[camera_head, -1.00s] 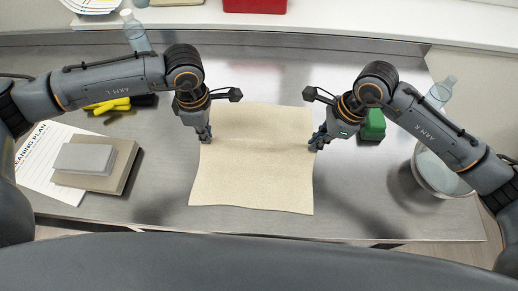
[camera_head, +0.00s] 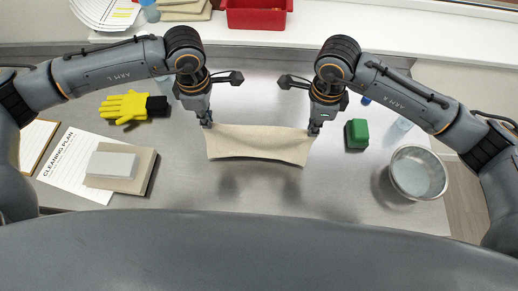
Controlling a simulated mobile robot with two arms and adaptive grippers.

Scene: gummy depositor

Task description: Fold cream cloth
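The cream cloth (camera_head: 260,144) hangs as a narrow band between my two grippers in the head view, sagging in the middle, with shadows on the steel table below it. My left gripper (camera_head: 206,123) is at its upper left corner, its fingers closed on the cloth. My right gripper (camera_head: 314,129) is at its upper right corner, its fingers closed on the cloth. How far the cloth's lower edge is from the table is hard to tell.
A green block (camera_head: 357,134) and a steel bowl (camera_head: 418,173) stand at right. A yellow glove (camera_head: 128,105), a cleaning plan sheet (camera_head: 67,172) and stacked pads (camera_head: 112,165) lie at left. A red bin (camera_head: 256,18) stands on the back ledge. The steel table (camera_head: 270,195) in front of the cloth is clear.

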